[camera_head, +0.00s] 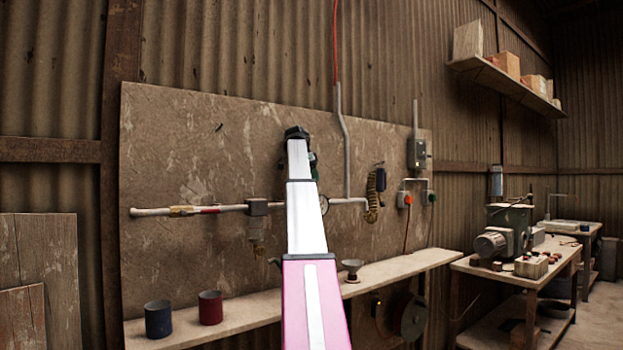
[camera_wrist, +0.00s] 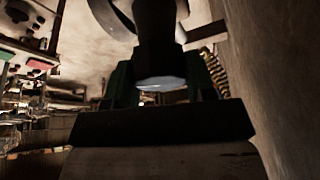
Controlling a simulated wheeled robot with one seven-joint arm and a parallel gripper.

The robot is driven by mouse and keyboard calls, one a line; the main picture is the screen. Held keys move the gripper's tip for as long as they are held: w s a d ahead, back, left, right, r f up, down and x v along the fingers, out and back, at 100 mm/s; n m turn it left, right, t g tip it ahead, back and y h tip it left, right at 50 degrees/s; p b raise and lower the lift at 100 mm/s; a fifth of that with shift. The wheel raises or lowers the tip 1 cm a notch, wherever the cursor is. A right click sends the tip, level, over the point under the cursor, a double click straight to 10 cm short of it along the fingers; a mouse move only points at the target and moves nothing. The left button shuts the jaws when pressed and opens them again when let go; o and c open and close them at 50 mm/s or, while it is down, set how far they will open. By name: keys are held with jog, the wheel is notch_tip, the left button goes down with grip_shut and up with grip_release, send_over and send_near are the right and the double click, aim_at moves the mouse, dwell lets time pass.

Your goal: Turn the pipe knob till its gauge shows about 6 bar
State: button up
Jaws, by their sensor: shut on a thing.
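The pipe knob (camera_wrist: 158,45) shows in the wrist view as a dark, rounded body with a pale end. My gripper (camera_wrist: 157,88) is shut on it, with one green-and-black finger on each side. In the head view my own arm hides the knob and most of my gripper. The gauge (camera_head: 323,204) peeks out just right of my arm in the head view, on the pipe (camera_head: 228,208). In the wrist view a curved rim, likely the gauge (camera_wrist: 108,14), is cut off at the top edge. I cannot read its needle in either view.
The pipe runs along a worn board (camera_head: 190,150). Below it a shelf (camera_head: 245,314) holds a blue cup (camera_head: 158,319), a red cup (camera_head: 210,308) and a funnel-like piece (camera_head: 351,269). A workbench (camera_head: 545,268) with a machine stands at the right.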

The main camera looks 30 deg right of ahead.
jog(key=o, duration=0.9)
jog(key=shift+o, duration=0.2)
